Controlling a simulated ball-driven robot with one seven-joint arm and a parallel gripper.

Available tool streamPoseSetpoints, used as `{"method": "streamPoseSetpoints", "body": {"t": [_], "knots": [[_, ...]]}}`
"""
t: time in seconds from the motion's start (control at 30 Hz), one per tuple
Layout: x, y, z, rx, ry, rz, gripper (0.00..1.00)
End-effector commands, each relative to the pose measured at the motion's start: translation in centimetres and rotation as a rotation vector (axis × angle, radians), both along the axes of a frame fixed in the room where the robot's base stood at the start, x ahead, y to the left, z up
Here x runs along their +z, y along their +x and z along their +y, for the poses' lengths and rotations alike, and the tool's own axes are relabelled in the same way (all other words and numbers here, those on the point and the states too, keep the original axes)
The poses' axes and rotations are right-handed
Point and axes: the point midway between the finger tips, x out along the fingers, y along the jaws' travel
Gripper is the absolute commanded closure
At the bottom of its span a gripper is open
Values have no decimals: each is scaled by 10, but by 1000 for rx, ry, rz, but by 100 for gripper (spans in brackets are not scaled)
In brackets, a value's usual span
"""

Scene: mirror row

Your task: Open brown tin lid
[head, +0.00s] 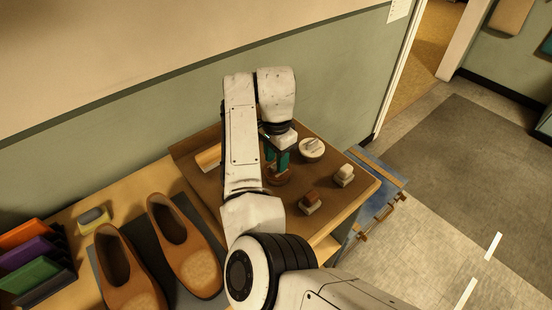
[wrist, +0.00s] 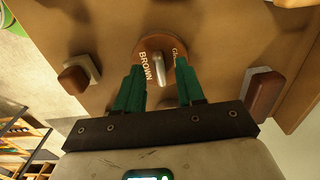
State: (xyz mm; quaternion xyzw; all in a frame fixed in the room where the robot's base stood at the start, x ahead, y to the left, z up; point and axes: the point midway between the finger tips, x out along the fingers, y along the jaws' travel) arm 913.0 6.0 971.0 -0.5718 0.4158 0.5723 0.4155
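The brown tin (head: 278,179) stands on a brown board, partly hidden behind my fingers. In the wrist view its round brown lid (wrist: 152,43) carries the word BROWN and a second word that is partly hidden. A grey, bar-shaped knob (wrist: 158,76) crosses the lid. My gripper (head: 276,164) points down at the tin. In the wrist view my gripper (wrist: 160,68) has its two green fingers apart, one on each side of the knob, with visible gaps. I cannot tell how high the fingertips are above the lid.
A light round tin (head: 312,149) stands close right of my gripper. Two brushes, one brown-topped (head: 311,201) and one pale (head: 344,174), lie nearer the board's right edge. A pair of brown shoes (head: 184,245) stands at left on a dark mat. The wall is behind.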

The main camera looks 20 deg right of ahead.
Motion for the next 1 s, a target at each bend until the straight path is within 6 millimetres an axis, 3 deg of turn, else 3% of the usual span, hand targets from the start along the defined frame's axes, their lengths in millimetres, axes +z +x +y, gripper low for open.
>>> {"method": "streamPoseSetpoints", "body": {"t": [0.2, 0.47, 0.87, 1.0], "knots": [[-13, 0, 0, 0, 1, 0, 62], [-14, 0, 0, 0, 0, 0, 62], [-13, 0, 0, 0, 0, -1, 100], [-13, 0, 0, 0, 0, -1, 100]]}}
